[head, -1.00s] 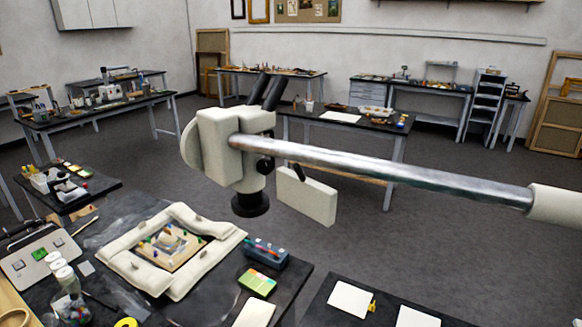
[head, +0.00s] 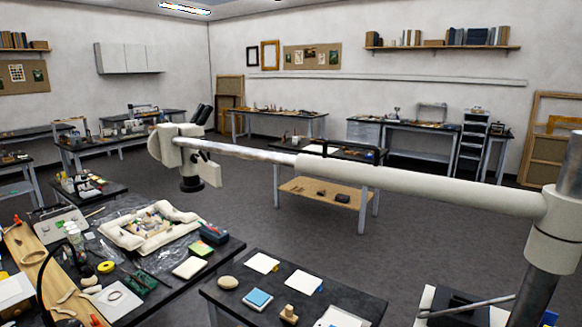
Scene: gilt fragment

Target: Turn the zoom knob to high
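The cream microscope head (head: 168,147) hangs over the worktable at the end of a long boom (head: 400,182). Its black eyepieces (head: 201,114) point up and its dark objective (head: 191,184) points down. Small dark knobs show on its right side, but they are too small to tell which is the zoom knob or how it is set. Neither of my grippers is in view.
The boom runs right to a thick post (head: 545,255). Below the head, a padded cream frame (head: 150,228) lies on the dark worktable among tools and jars. A second dark table (head: 350,298) holds cards and small blocks.

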